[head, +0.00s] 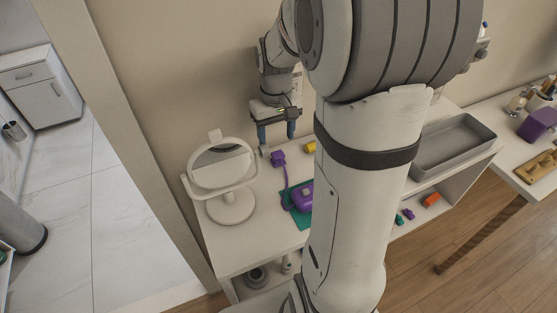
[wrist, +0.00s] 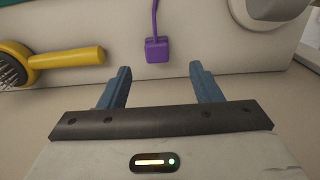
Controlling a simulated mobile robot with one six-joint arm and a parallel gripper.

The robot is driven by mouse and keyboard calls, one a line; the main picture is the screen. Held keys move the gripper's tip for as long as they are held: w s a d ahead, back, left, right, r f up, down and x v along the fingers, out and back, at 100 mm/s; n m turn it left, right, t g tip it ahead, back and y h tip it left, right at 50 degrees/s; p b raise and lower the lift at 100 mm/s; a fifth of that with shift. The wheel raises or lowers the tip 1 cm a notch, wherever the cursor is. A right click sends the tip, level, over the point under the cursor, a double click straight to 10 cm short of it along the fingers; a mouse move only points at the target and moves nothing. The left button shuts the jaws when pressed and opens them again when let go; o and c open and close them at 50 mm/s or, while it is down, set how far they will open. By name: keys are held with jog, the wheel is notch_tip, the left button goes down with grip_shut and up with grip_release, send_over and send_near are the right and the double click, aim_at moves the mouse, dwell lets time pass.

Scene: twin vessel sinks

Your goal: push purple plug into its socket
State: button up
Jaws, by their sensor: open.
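The purple plug (head: 278,158) sits near the back edge of the white table, with a purple cord (wrist: 155,17) leading away from it. In the wrist view the plug (wrist: 157,51) is just beyond and between the tips of my gripper (wrist: 160,72), not between the fingers. My gripper (head: 277,137) is open and empty, its blue fingers pointing down above the plug in the head view. A purple device (head: 302,196) lies on a teal mat (head: 297,219), partly hidden by my arm. I cannot make out the plug's socket.
A round white mirror on a stand (head: 226,186) stands left of the plug; its base (wrist: 270,10) shows at the wrist view's upper right. A yellow-handled brush (wrist: 65,58) lies on the other side. A grey tray (head: 455,147) is at the right. The wall is close behind.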

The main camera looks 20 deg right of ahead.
aim_at(278, 154)
notch_tip(278, 154, down, 2)
jog(key=shift+s, duration=0.1)
jog(key=shift+f, duration=0.25)
jog(key=f, duration=0.2)
jog(key=f+p, duration=0.1)
jog(key=f, duration=0.2)
jog(key=shift+w+d+f, duration=0.1)
jog(key=shift+w+d, duration=0.1)
jog(key=shift+c, duration=0.5)
jog(key=c, duration=0.9)
